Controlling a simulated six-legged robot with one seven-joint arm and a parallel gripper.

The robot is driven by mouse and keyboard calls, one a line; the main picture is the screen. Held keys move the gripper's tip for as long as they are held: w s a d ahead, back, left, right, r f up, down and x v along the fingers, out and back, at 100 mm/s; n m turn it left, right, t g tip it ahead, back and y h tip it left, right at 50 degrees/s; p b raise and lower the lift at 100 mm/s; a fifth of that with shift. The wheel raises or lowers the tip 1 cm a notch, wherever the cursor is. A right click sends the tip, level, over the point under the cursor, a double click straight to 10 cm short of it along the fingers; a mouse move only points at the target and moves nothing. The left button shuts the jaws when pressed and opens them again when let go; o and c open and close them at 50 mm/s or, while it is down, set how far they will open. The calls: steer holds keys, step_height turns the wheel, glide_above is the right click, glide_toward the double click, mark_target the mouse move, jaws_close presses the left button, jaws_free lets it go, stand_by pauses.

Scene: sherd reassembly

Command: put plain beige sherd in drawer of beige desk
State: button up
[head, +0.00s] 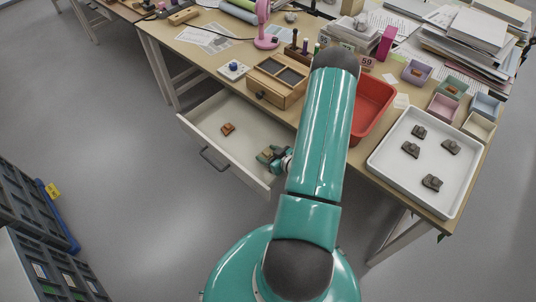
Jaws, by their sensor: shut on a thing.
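The beige desk (209,69) has its drawer (246,122) pulled open toward me. My gripper (268,155) is over the right part of the drawer, low near its front. It is shut on a small beige-brown piece, the plain beige sherd (264,155). The fingers partly hide the sherd, and I cannot tell whether it touches the drawer floor. An orange-brown sherd (228,129) lies in the left part of the drawer.
A white tray (458,195) with several dark sherds stands on the desk at right. A red bin (372,106), a wooden box (280,84) and small coloured boxes stand behind. Blue-grey crates (30,215) are at lower left. The floor before the drawer is clear.

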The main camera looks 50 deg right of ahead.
steer(key=o, duration=1)
steer(key=shift+s+a+f, duration=0.2)
steer(key=shift+a+f, duration=0.2)
steer(key=shift+f, duration=0.15)
steer(key=shift+w+d+r, duration=0.1)
steer(key=shift+r, duration=0.45)
steer(key=r+v, duration=0.1)
steer(key=v, duration=1.1)
steer(key=w+d+r+n+g+h, duration=0.2)
steer(key=w+d+r+g, duration=0.15)
steer(key=w+r, duration=0.8)
steer(key=w+a+r+m+g+h, duration=0.1)
steer(key=w+a+r, duration=0.15)
steer(key=r, duration=0.35)
steer(key=w+a+r+g+h, duration=0.1)
steer(key=a+r, duration=0.3)
steer(key=r, duration=0.2)
steer(key=s+a+r+m, duration=0.1)
steer(key=s+a+r, duration=0.2)
steer(key=a+r, duration=0.8)
steer(key=s+a+r+g+y, duration=0.1)
steer(key=s+a+r+y, duration=0.1)
steer(key=s+a, duration=0.3)
steer(key=s+a+r+g+y, duration=0.1)
steer(key=s+a, duration=0.4)
steer(key=a, duration=0.6)
steer(key=shift+s+r+y, duration=0.35)
steer(key=shift+r+y, duration=0.35)
steer(key=shift+r, duration=0.15)
